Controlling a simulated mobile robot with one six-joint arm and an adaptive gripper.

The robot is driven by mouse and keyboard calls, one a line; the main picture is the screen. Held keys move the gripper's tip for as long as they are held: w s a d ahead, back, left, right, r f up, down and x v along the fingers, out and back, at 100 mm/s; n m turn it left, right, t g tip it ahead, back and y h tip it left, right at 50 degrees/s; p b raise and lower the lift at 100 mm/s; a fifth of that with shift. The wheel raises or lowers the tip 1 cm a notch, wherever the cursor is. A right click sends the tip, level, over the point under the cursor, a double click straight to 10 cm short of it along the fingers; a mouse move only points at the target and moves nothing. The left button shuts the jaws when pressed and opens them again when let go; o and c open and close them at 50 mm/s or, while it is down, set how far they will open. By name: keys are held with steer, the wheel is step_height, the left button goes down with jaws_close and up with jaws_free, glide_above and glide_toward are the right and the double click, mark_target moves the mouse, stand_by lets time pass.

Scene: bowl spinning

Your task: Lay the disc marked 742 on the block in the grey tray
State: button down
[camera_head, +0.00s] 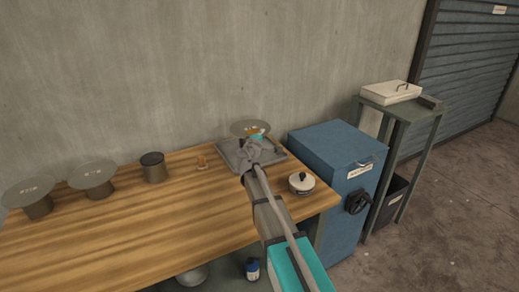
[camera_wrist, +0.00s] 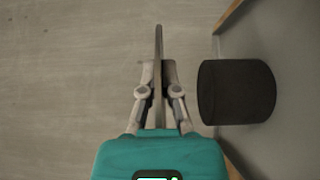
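My gripper (camera_head: 255,141) is shut on a thin grey disc (camera_head: 241,127) above the grey tray (camera_head: 228,155). In the wrist view the disc (camera_wrist: 158,45) is edge-on between the fingers of my gripper (camera_wrist: 158,95); its marking cannot be read in either view. A dark round block (camera_wrist: 237,92) stands in the tray, to the right of the disc and apart from it in the wrist view. In the head view my gripper and arm hide most of the tray's middle, and the block cannot be made out clearly.
Two marked discs (camera_head: 30,190) (camera_head: 92,173) rest on blocks at the table's left. A bare dark-topped block (camera_head: 153,167) stands right of them. A blue cabinet (camera_head: 335,150) adjoins the table.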

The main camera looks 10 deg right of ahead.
steer(key=shift+w+f+b, duration=0.3)
steer(key=shift+w+f, duration=0.2)
steer(key=shift+f, duration=0.05)
steer(key=shift+f, duration=0.1)
steer(key=shift+w+a+f+b, duration=0.1)
steer(key=shift+w+f+b, duration=0.1)
steer(key=shift+f+b, duration=0.8)
steer(key=shift+w+f+b, duration=0.2)
steer(key=shift+f+b, duration=0.75)
steer(key=shift+b, duration=0.05)
steer(key=shift+f, duration=0.15)
steer(key=c, duration=0.8)
jaws_free()
steer(key=shift+r, duration=0.2)
